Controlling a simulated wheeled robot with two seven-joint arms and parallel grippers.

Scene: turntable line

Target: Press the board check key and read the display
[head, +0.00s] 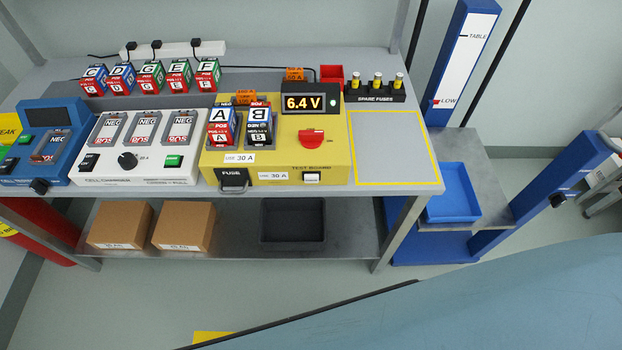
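The yellow test board (335,160) stands on the grey bench. Its display (303,103) reads 6.4 V in yellow digits, with a small green light at its right. A white key (311,177) sits on the front face under the words TEST BOARD; no lettering on it is readable. A red knob (311,136) sits on top, beside a small mark that looks like ON. Cell A (221,124) and cell B (259,124) stand side by side in the board. A black FUSE holder (233,179) is at the front left. Neither gripper is in view.
A white cell charger (140,145) and a blue unit (45,145) stand left of the board. Several cells (150,77) line the back. Spare fuses (376,82) and a red bin (331,76) are behind. A yellow-outlined bench area (390,145) at right is clear.

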